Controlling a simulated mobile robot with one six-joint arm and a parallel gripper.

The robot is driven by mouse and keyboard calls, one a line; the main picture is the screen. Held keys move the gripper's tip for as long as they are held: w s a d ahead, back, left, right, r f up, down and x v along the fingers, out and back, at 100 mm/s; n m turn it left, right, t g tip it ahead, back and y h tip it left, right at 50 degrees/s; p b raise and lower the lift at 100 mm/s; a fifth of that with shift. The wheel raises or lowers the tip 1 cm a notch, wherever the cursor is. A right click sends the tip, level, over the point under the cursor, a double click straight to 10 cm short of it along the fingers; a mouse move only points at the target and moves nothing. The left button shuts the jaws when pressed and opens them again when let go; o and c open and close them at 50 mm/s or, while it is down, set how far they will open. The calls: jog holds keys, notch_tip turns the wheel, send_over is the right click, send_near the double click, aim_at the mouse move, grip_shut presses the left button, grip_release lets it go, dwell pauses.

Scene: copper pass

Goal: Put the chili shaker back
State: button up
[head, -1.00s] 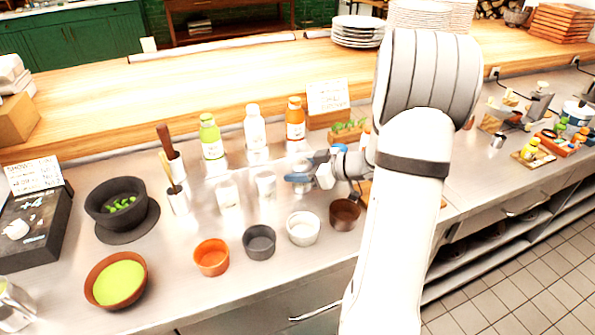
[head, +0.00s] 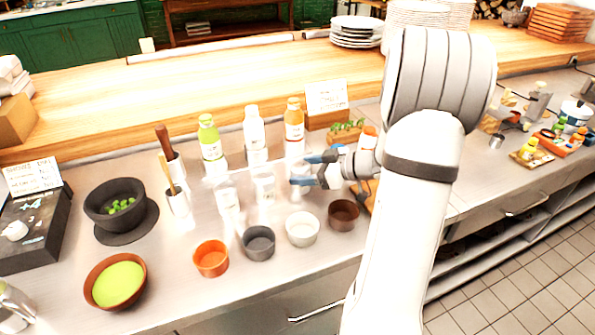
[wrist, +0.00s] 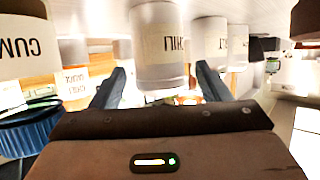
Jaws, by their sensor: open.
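The chili shaker (wrist: 158,45), a pale jar with a CHILI label seen upside down, stands just beyond the fingertips in the wrist view, roughly centred between them. My gripper (wrist: 160,82) is open, with one dark finger on each side and no clear contact with the jar. In the head view my gripper (head: 303,171) points left over the steel counter, just right of a clear-white shaker (head: 264,186). I cannot tell for sure whether that is the chili one. Another similar shaker (head: 228,196) stands further left.
A jar labelled CUM... (wrist: 28,50) and a blue lid (wrist: 28,128) are close on the left of the wrist view. Green (head: 210,145), white (head: 255,135) and orange (head: 294,128) bottles stand behind. Small bowls (head: 258,243) line the front. The lower left counter has some free room.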

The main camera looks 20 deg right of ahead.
jog(key=v, duration=0.9)
jog(key=w+r+m+t+h, duration=0.3)
jog(key=w+r+m+h, duration=0.3)
jog(key=h, duration=0.5)
jog(key=s+a+f+m+g+y, duration=0.1)
jog(key=s+a+f+m+g, duration=0.2)
jog(key=s+a+g, duration=0.7)
jog(key=s+a+f, duration=0.1)
jog(key=s+a, duration=0.7)
jog(key=s, duration=0.4)
jog(key=shift+a+y, duration=0.15)
jog(key=shift+y, duration=0.15)
jog(key=shift+p, duration=0.3)
jog(key=shift+c, duration=0.4)
